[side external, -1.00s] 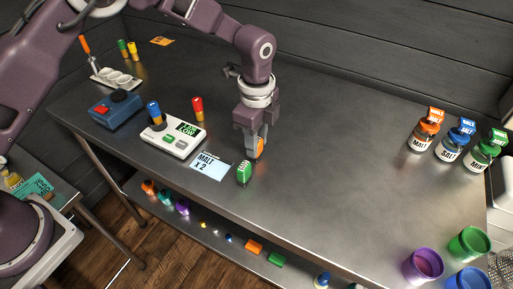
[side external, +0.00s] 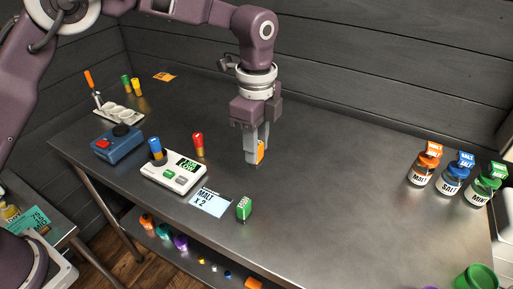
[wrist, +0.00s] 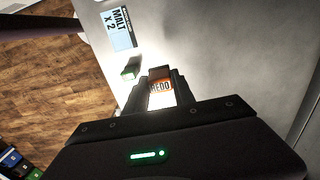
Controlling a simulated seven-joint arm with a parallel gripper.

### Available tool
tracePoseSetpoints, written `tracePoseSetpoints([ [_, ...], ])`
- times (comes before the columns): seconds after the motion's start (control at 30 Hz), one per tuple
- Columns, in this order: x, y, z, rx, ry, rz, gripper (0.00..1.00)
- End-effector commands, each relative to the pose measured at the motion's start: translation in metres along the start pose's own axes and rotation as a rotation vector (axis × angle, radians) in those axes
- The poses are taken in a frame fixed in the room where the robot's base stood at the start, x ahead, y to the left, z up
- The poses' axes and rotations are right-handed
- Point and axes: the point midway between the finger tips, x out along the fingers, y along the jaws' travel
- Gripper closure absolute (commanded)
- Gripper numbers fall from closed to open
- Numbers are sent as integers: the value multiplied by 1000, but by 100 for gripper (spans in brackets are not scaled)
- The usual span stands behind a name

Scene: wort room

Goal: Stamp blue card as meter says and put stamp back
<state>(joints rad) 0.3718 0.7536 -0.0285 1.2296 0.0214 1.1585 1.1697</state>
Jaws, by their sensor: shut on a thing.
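My gripper (side external: 257,158) points down over the table and is shut on an orange stamp (side external: 261,151). In the wrist view the stamp (wrist: 160,86) reads REDO between the fingers. The pale blue card (side external: 208,204) reads MALT x 2 and lies flat, left of and nearer than my gripper; it also shows in the wrist view (wrist: 119,30). I make out no stamp mark on it. A green stamp (side external: 244,208) stands at the card's right edge. The white meter (side external: 173,175) has a green display whose lower line seems to read LOW; its upper line is too small.
A blue box (side external: 117,143) and a white tray (side external: 120,113) are at left. Jars (side external: 451,178) stand at far right.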

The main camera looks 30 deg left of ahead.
Motion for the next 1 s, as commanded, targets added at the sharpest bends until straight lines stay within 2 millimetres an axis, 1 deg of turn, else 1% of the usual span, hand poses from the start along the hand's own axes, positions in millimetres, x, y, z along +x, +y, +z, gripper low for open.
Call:
tracePoseSetpoints([
  [0.03, 0, 0, 0, 0, 0, 0, 86],
  [0.1, 0, 0, 0, 0, 0, 0, 96],
  [0.17, 1, 1, 1, 0, 0, 1, 96],
  [0.23, 3, 8, 9, -3, -1, 2, 96],
  [0.27, 5, 13, 14, -4, -1, 4, 96],
  [0.43, 19, 52, 44, -3, 0, 3, 96],
  [0.5, 23, 66, 53, -2, 0, 2, 96],
  [0.6, 28, 78, 61, -1, 0, 0, 96],
  [0.77, 43, 81, 63, 1, 0, 2, 96],
  [1.0, 74, 81, 62, 1, 0, 2, 96],
])
